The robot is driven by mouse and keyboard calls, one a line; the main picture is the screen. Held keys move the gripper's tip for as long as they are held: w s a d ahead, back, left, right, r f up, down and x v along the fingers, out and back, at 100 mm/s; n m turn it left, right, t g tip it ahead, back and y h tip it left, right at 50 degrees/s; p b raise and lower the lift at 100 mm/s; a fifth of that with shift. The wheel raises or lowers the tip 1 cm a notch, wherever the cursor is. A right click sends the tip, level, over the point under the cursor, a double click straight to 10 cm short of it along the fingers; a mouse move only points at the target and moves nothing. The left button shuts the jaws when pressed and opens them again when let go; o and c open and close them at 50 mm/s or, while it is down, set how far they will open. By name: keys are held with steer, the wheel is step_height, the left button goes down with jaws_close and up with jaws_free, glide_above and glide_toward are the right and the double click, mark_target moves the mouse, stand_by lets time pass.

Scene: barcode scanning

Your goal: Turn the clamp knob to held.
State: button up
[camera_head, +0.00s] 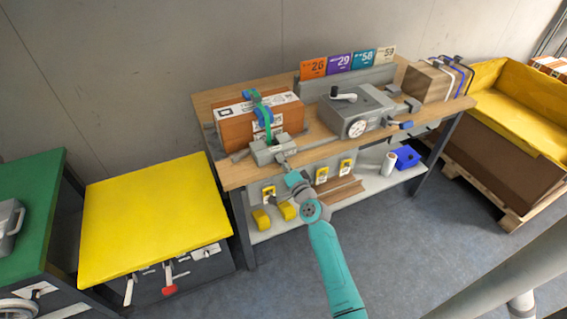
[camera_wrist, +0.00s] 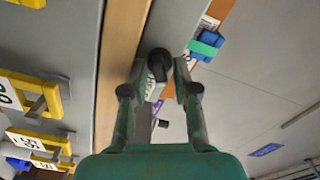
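A grey clamp block (camera_head: 268,150) sits at the front edge of the wooden bench, before a brown box with white labels (camera_head: 285,115). My gripper (camera_head: 284,162) reaches to the front of this block from below. In the wrist view a round black knob (camera_wrist: 159,62) shows between the tips of my gripper (camera_wrist: 159,78). The two fingers stand apart, one on each side of the knob. I cannot tell whether either finger touches it. The knob's setting cannot be read, and in the head view the gripper hides it.
A blue and green strap device (camera_head: 262,110) is on the box. A grey machine with a crank and dial (camera_head: 357,110) stands to the right. Yellow labelled pieces (camera_head: 321,175) hang below the bench top, left in the wrist view (camera_wrist: 38,97). A yellow-topped table (camera_head: 150,215) stands left.

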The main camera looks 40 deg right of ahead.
steer(key=shift+a+f, duration=0.2)
steer(key=shift+a, duration=0.05)
steer(key=shift+r+v, duration=0.15)
steer(key=shift+v, duration=2.9)
steer(key=shift+r+v, duration=0.15)
steer(key=shift+v, duration=2.95)
steer(key=shift+d, duration=0.15)
steer(key=v, duration=1.2)
